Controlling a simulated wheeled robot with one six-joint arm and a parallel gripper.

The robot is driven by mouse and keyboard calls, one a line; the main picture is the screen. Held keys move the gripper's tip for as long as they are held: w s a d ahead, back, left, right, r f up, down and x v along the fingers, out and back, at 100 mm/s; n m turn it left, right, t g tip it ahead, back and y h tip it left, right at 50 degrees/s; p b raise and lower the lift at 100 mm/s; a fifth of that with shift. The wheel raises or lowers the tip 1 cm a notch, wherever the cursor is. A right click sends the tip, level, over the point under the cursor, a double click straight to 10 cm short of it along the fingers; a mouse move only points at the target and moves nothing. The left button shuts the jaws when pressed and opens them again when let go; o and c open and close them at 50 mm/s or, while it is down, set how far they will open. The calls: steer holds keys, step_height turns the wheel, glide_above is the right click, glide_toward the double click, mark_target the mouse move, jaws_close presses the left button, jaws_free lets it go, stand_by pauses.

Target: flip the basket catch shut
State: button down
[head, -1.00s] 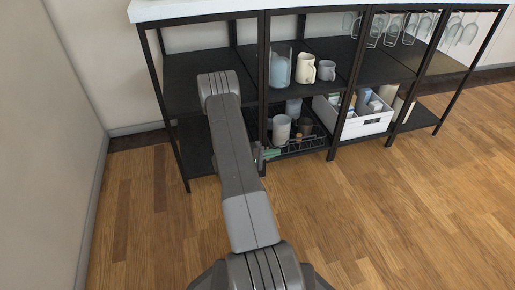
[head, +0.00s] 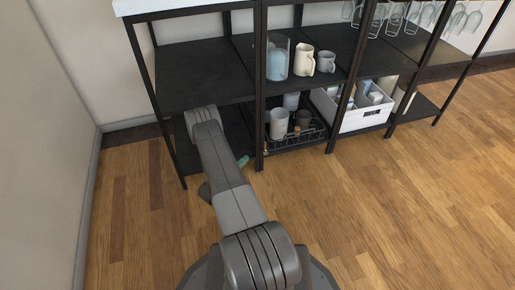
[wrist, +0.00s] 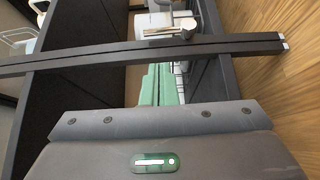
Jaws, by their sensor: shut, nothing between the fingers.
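The black wire basket (head: 314,137) sits on the lower shelf, in the bay right of a black post, and holds cups. A small tan piece (head: 265,151) shows at its front left corner beside the post; I cannot tell whether it is the catch or how it is set. My gripper (head: 243,161) has green fingers, left of that post and apart from the basket. In the wrist view the fingers (wrist: 160,72) lie together, shut and empty, pointing towards the post.
The black post (wrist: 110,53) crosses the wrist view between my fingers and the tan piece. A white bin (head: 365,119) stands right of the basket. A glass pitcher (head: 277,60) and mugs (head: 303,60) stand on the shelf above. The wooden floor (head: 380,210) in front is clear.

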mark_target(265, 147)
steer(key=b+x, duration=0.3)
steer(key=x, duration=0.7)
steer(key=shift+s+r, duration=0.1)
steer(key=shift+r, duration=0.05)
